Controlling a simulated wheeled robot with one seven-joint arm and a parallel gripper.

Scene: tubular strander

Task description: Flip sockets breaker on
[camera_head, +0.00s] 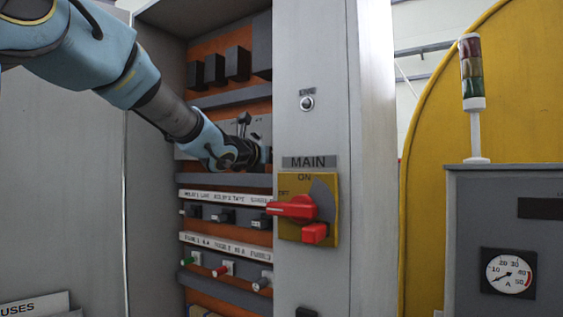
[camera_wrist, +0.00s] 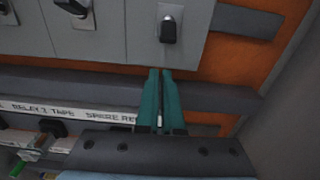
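A row of breakers on a light grey panel shows in the wrist view. The right-hand breaker (camera_wrist: 168,28) has a dark toggle, and another breaker toggle (camera_wrist: 72,8) sits to its left. No label for the sockets breaker is readable. In the head view one dark lever (camera_head: 244,121) stands above my gripper. My gripper (camera_wrist: 160,73) has its teal fingers together, empty, just below the right-hand breaker; I cannot tell whether they touch the panel. In the head view my gripper (camera_head: 262,156) is inside the open cabinet, its fingers mostly hidden.
The cabinet's right post carries a red MAIN switch (camera_head: 296,208) on a yellow plate. Relays (camera_head: 222,215) and fuses (camera_head: 224,268) sit in rows below the breakers. Grey ducts (camera_wrist: 70,85) run between rows. The cabinet's side wall (camera_wrist: 290,100) is close on the right.

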